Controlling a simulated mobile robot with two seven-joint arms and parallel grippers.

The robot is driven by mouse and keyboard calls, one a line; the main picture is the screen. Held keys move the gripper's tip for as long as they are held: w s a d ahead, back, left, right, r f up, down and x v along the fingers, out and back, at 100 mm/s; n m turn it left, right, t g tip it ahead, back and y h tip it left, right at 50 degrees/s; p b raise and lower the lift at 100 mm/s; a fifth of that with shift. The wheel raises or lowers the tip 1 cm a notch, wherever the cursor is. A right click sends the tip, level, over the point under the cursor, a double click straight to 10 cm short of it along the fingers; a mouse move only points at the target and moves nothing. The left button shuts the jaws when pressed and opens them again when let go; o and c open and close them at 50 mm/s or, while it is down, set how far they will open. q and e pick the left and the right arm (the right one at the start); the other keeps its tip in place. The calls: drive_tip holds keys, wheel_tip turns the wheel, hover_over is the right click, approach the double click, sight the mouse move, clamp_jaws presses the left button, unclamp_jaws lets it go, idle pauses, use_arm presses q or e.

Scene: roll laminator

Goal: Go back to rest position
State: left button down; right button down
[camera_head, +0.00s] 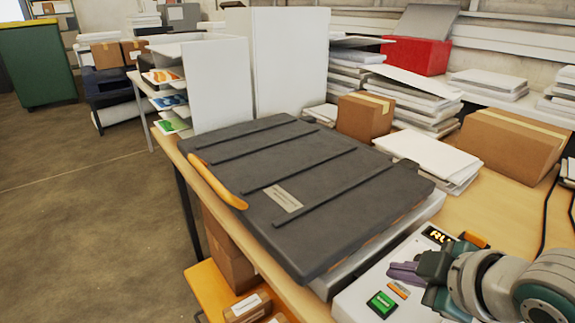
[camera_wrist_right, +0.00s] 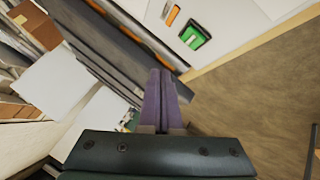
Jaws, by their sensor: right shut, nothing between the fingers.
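My right gripper (camera_head: 402,273) is at the lower right of the head view, over the control panel of the laminator. Its purple fingers are together with nothing between them. In the right wrist view the shut fingers (camera_wrist_right: 160,98) point toward the panel's edge. The laminator (camera_head: 310,195) has a dark grey ribbed lid, which lies closed, with an orange handle (camera_head: 217,182) along its left edge. The white panel (camera_head: 350,303) carries a green button (camera_head: 381,304), an orange switch and a lit display (camera_head: 437,236), partly cut off by my arm. My left gripper is not in view.
Cardboard boxes (camera_head: 364,116) and paper stacks (camera_head: 430,158) crowd the table behind and right of the laminator. Tall white panels (camera_head: 290,60) stand at its far end. An orange lower shelf (camera_head: 205,290) holds boxes. The floor (camera_head: 80,200) on the left is clear.

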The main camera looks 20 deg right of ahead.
drive_tip(key=s+a+r+m+g, duration=0.3)
drive_tip(key=s+m, duration=0.1)
drive_tip(key=s, duration=0.5)
drive_tip(key=s+a+r+m+g, duration=0.2)
drive_tip(key=s+a+r+m, duration=0.15)
drive_tip(key=s, duration=0.55)
wheel_tip(320, 180, up, 29)
drive_tip(key=s+p, duration=0.1)
drive_tip(key=p, duration=2.7)
drive_tip(key=shift+s+r+g+p, duration=0.15)
drive_tip(key=shift+s+g+p, duration=0.15)
drive_tip(key=shift+s+p, duration=0.1)
